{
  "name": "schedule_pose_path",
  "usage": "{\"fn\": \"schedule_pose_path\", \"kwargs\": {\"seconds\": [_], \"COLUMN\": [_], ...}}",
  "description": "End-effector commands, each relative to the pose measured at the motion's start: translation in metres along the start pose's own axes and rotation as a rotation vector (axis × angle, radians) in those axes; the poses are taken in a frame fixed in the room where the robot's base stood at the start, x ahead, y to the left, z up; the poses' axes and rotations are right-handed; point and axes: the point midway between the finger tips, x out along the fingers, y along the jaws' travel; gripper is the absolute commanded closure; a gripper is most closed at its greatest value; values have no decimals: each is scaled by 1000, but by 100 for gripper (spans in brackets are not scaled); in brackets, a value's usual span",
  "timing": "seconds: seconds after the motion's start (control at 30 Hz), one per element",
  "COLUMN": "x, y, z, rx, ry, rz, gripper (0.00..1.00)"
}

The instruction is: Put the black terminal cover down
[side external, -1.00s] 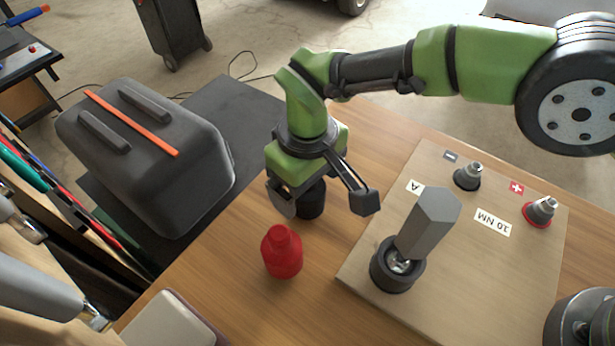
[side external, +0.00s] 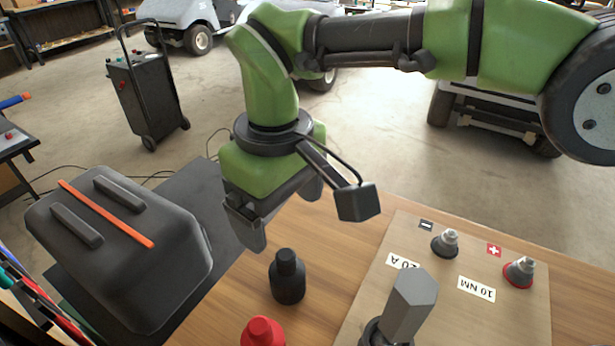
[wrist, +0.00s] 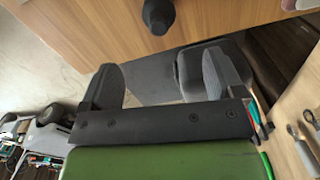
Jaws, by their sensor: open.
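The black terminal cover (side external: 287,279) stands upright on the wooden table (side external: 328,237), just behind the red cover (side external: 263,333). In the wrist view the black cover (wrist: 158,15) shows at the top, apart from the fingers. My gripper (side external: 282,215) is open and empty, raised above and behind the black cover in the side view. Its two spread fingers show in the wrist view (wrist: 162,78) with nothing between them.
A board (side external: 456,318) with two terminal posts, labels and a grey hex-headed tool (side external: 410,303) lies to the right. A dark case (side external: 120,250) stands at the left on a dark mat.

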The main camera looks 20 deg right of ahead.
Motion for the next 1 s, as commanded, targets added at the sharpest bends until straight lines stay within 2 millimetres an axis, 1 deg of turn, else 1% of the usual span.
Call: {"fn": "schedule_pose_path", "kwargs": {"seconds": [0.23, 0.33, 0.37, 0.43, 0.53, 0.6, 0.67, 0.7, 0.77, 0.8, 0.87, 0.9, 0.97, 1.0], "x": [-2, -12, -18, -39, -78, -106, -126, -139, -155, -164, -175, -181, -187, -188], "y": [0, 8, 12, 28, 60, 83, 101, 112, 126, 135, 145, 150, 155, 157], "z": [0, 0, 1, 4, 17, 34, 52, 65, 88, 103, 129, 146, 172, 190], "rx": [1, 19, 29, 68, 151, 220, 280, 319, 380, 420, 482, 523, 585, 627], "ry": [0, 12, 20, 46, 101, 146, 186, 213, 255, 284, 326, 356, 402, 431], "rz": [0, -6, -9, -20, -43, -59, -71, -78, -87, -92, -99, -102, -105, -107], "gripper": [13, 13, 13, 13, 13, 13, 13, 13, 13, 13, 13, 13, 13, 13]}}
